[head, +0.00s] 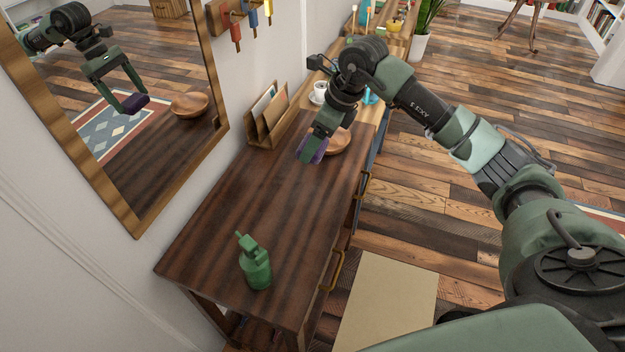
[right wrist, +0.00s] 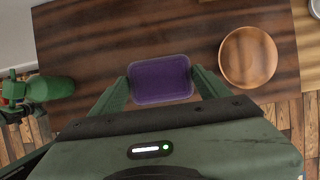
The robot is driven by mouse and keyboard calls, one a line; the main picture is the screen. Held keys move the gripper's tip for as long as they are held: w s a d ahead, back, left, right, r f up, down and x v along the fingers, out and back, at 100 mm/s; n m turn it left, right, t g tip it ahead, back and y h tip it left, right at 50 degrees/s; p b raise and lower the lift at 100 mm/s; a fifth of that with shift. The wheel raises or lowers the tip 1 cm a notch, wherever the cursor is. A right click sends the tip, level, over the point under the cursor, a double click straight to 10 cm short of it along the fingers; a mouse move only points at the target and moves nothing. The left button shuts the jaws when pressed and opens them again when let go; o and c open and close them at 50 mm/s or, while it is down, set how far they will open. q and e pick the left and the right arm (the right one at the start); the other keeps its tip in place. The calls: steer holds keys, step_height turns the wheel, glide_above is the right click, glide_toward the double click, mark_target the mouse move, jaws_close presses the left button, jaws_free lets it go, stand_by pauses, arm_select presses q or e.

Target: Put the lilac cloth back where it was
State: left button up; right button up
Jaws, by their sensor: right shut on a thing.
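The lilac cloth (head: 310,152) shows as a small purple folded block over the dark wooden sideboard top (head: 262,190). My right gripper (head: 318,136) is shut on it and points down. In the right wrist view the cloth (right wrist: 160,79) lies flat between the two fingers of the gripper (right wrist: 161,86). In the mirror it appears held above the top, clear of the surface. My left gripper is in neither view.
A wooden bowl (head: 338,141) stands just right of the cloth. A letter holder (head: 268,118) and a cup (head: 319,90) stand farther back. A green spray bottle (head: 255,265) stands at the near end. The sideboard between bottle and cloth is bare. A mirror (head: 130,110) hangs on the wall.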

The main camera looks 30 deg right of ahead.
step_height(320, 180, down, 15)
steer(key=shift+r+p, duration=0.1)
steer(key=shift+p, duration=1.1)
steer(key=o, duration=1.2)
steer(key=shift+r, duration=0.1)
steer(key=b+v, duration=0.3)
steer(key=v, duration=0.8)
steer(key=shift+s+r, duration=0.2)
steer(key=shift+r, duration=0.15)
